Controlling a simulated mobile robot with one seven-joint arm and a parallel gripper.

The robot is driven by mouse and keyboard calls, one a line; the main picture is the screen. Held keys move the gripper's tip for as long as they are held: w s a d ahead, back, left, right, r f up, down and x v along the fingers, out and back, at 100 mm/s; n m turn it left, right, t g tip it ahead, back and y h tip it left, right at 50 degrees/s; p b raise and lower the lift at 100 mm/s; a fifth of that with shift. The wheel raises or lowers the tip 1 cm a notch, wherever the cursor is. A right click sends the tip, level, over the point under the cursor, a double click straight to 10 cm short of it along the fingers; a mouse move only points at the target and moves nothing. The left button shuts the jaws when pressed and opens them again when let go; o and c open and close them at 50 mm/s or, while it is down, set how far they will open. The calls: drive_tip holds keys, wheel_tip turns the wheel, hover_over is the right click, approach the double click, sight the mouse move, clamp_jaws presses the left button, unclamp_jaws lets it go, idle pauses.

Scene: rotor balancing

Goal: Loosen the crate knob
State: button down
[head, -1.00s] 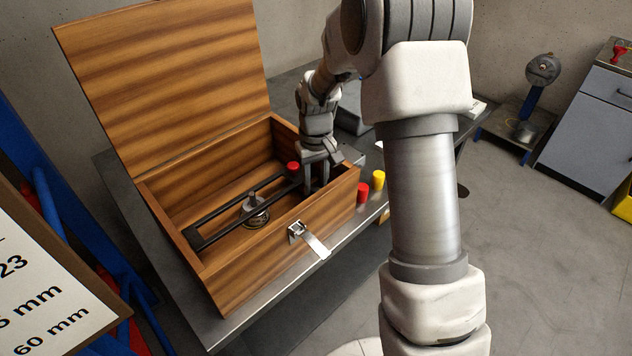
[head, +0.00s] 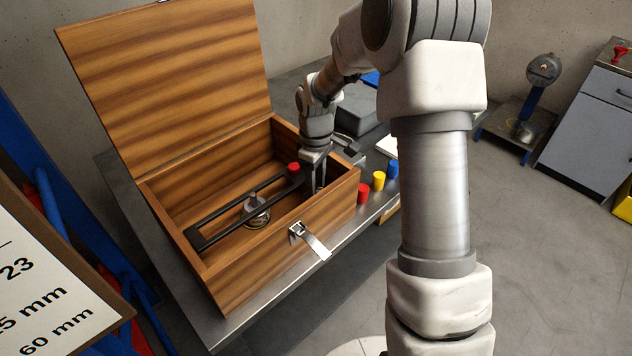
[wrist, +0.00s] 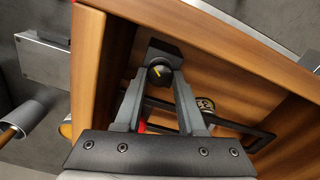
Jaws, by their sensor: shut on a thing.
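The crate knob (wrist: 160,72) is black and round with a yellow mark, on a dark block at the inner wall of the open wooden crate (head: 235,282). My gripper (wrist: 158,76) reaches down into the crate's right end, with its two fingers shut on the knob from either side. In the head view my gripper (head: 317,180) hides the knob. A black rectangular frame (head: 222,226) lies in the crate, and a round metal piece (head: 256,216) with an upright stem sits within it. A small red cap (head: 294,167) is beside my fingers.
The crate's lid (head: 170,75) stands open at the back. A metal latch (head: 312,242) hangs on its front wall. Red (head: 363,193), yellow (head: 378,180) and blue (head: 392,168) cylinders stand on the table (head: 268,294) at the crate's right. The left of the crate is free above the frame.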

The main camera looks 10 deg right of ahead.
idle(0.4)
drive_tip(key=c, duration=0.5)
unclamp_jaws()
wheel_tip(320, 180, up, 18)
drive_tip(key=p, duration=0.1)
drive_tip(key=shift+f, duration=0.25)
